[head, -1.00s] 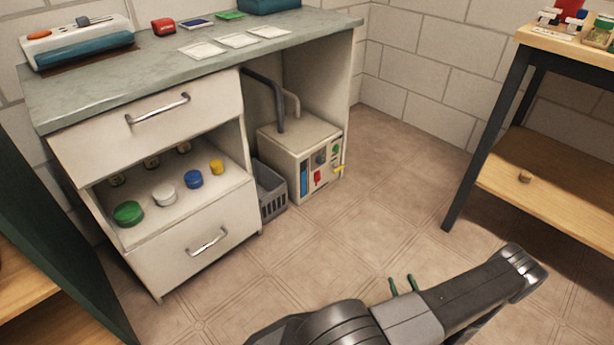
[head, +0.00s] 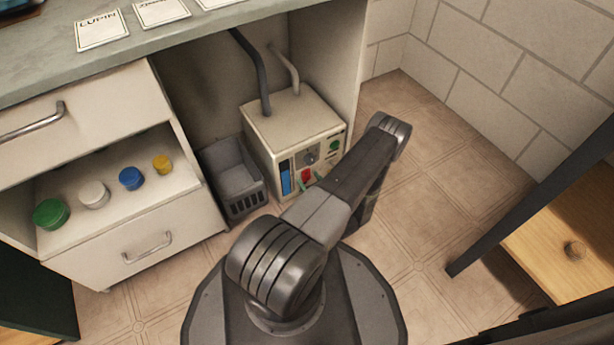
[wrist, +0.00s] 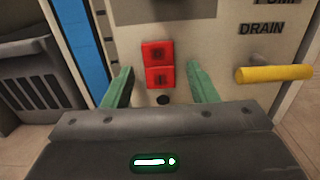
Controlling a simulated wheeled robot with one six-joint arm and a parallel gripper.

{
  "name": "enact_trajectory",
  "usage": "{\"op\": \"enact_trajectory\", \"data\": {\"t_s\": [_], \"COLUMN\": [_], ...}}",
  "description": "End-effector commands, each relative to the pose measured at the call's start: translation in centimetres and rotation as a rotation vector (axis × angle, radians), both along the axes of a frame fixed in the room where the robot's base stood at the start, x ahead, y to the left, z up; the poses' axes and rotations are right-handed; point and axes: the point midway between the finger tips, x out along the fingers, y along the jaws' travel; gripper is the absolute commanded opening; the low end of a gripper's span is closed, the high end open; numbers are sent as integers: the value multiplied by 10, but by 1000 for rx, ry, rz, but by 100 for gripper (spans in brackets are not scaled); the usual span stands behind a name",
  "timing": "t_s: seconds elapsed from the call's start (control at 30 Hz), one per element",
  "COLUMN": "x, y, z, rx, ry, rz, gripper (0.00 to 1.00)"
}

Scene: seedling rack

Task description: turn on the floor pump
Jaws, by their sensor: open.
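The floor pump (head: 290,125) is a beige box with two hoses on top, standing on the floor under the bench. Its front bears a red two-part rocker switch (wrist: 158,64), which also shows small in the head view (head: 306,175). I cannot tell which half of the switch is pressed in. My gripper (wrist: 159,72) is open and empty, facing the panel. Its green fingers stand to the left and right of the switch, with a gap on both sides. In the head view my arm hides the panel's lower right part.
Beside the switch are a blue gauge strip (wrist: 80,45) and a yellow handle (wrist: 275,73) marked DRAIN. A grey dial (head: 308,158) and green button (head: 334,146) sit higher. A grey basket (head: 235,178) stands left of the pump. A wooden shelf (head: 550,255) is at right.

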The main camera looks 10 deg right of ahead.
Motion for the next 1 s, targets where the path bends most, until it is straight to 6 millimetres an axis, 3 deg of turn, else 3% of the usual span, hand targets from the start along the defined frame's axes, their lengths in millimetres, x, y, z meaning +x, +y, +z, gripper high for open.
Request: {"op": "enact_trajectory", "data": {"t_s": [0.3, 0.53, 0.73, 1.0], "x": [1, 1, 1, 2], "y": [1, 0, 1, 2], "z": [0, 0, -2, -7], "rx": [0, 0, 13, 73], "ry": [0, 0, -33, -199], "rz": [-1, -1, -1, -1], "gripper": [53, 8, 8, 8]}}
